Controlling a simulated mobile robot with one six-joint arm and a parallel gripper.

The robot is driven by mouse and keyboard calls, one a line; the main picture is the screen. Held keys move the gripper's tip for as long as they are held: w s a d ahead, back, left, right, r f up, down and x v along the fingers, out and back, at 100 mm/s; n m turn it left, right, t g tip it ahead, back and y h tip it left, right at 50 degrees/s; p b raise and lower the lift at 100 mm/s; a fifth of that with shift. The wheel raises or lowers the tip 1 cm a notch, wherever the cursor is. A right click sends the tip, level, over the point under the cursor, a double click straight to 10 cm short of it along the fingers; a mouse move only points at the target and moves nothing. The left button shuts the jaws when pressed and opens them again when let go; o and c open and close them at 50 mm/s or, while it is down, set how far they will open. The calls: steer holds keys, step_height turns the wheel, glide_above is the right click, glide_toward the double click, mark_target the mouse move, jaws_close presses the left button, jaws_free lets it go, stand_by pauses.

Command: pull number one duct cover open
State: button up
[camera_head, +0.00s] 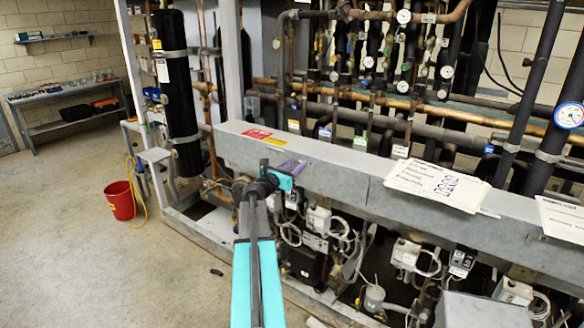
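A long grey metal duct runs across the front of the compressor rack. Its left cover section (325,172) carries a red label and a yellow label near its left end; a seam separates it from the right section (420,215). No number one marking is readable on it. My teal and black arm reaches up from the bottom of the view. My gripper (287,173), with teal and purple parts, is at the front face of the left section, just below the labels. It overlaps the duct in the picture; contact is unclear. The finger gap is too small to make out.
A black cylinder (175,90) stands left of the duct by a grey upright post (232,60). Pipes and gauges (403,17) are behind; compressors and wiring (318,220) are below. A red bucket (121,200) stands on the open floor at left.

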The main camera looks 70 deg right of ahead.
steer(key=shift+s+d+r, duration=0.15)
steer(key=shift+d+r, duration=0.5)
steer(key=shift+r, duration=0.15)
steer(key=c, duration=0.6)
steer(key=shift+o, duration=0.4)
steer(key=shift+f, duration=0.1)
steer(key=shift+a+f+h+b, duration=0.4)
steer(key=shift+a+f+b, duration=0.05)
steer(key=shift+b, duration=1.5)
steer(key=shift+c, duration=0.2)
steer(key=shift+a+f+b, duration=0.4)
steer(key=shift+f+b, duration=0.1)
steer(key=shift+b, duration=0.55)
steer(key=shift+c, duration=0.9)
steer(key=shift+w+a+f+h+b, duration=0.3)
steer(key=shift+a+b, duration=0.25)
steer(key=shift+b, duration=0.75)
steer(key=shift+w+a+f+h+b, duration=0.15)
steer(key=shift+w+a+h+b, duration=0.3)
steer(key=shift+b, duration=0.85)
steer(key=shift+a+r+b, duration=0.15)
steer(key=shift+a+b, duration=0.1)
steer(key=shift+b, duration=0.05)
